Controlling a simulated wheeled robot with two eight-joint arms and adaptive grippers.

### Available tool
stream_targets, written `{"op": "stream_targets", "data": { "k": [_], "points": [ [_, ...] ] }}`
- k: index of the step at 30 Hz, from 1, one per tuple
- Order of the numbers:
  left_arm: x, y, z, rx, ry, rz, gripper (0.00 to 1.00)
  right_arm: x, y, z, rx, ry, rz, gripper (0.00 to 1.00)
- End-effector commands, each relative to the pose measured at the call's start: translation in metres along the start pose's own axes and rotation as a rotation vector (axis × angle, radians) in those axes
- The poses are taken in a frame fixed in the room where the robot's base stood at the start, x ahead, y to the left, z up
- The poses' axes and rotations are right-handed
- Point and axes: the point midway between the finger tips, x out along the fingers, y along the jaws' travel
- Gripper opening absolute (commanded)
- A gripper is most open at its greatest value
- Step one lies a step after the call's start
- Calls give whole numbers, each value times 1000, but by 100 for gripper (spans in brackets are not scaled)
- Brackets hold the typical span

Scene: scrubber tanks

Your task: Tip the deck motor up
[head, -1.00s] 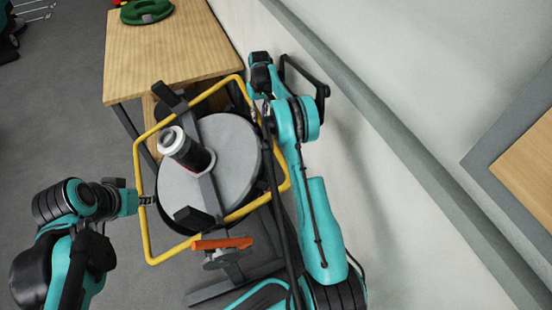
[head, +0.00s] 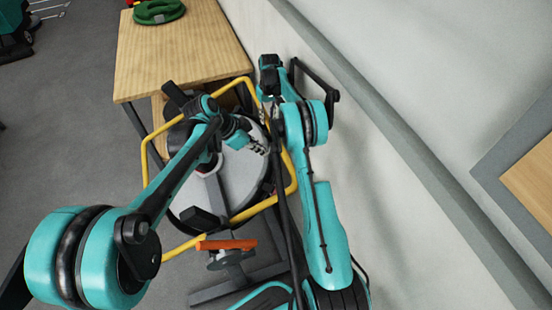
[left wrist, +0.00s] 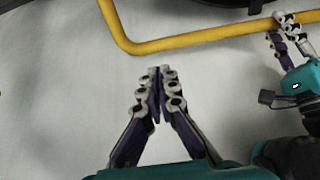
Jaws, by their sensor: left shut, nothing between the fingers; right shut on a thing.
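The round grey deck (head: 243,178) lies inside a yellow tube frame (head: 288,165). The deck motor, a dark upright cylinder on the deck, is now mostly hidden behind my left forearm. My right gripper (head: 264,104) is shut on the yellow frame at its upper right side; it also shows at the bar in the left wrist view (left wrist: 282,35). My left gripper (head: 257,147) is shut and empty over the deck's right part. In the left wrist view its fingertips (left wrist: 160,74) meet in front of a pale surface, apart from the yellow bar (left wrist: 190,40).
A wooden table (head: 180,58) with a green item (head: 158,11) stands behind the deck. A white wall (head: 390,90) runs close along the right. An orange handle (head: 228,244) is in front of the deck. Open grey floor (head: 70,120) lies to the left.

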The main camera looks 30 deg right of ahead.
Motion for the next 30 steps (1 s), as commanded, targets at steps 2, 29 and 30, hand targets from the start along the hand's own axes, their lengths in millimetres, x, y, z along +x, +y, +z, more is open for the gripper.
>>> {"op": "stream_targets", "data": {
  "k": [2, 29, 30],
  "points": [
    [10, 0, -1, 3, 1, 2, 0, -2, 6, -1, 6, 6, 8, 0],
    [136, 0, 0, -2, 0, -1, 0, -2, 7, -1, 6, 6, 8, 0],
    [136, 0, 0, -2, 0, -1, 0, -2, 7, -1, 6, 6, 8, 0]
  ]
}}
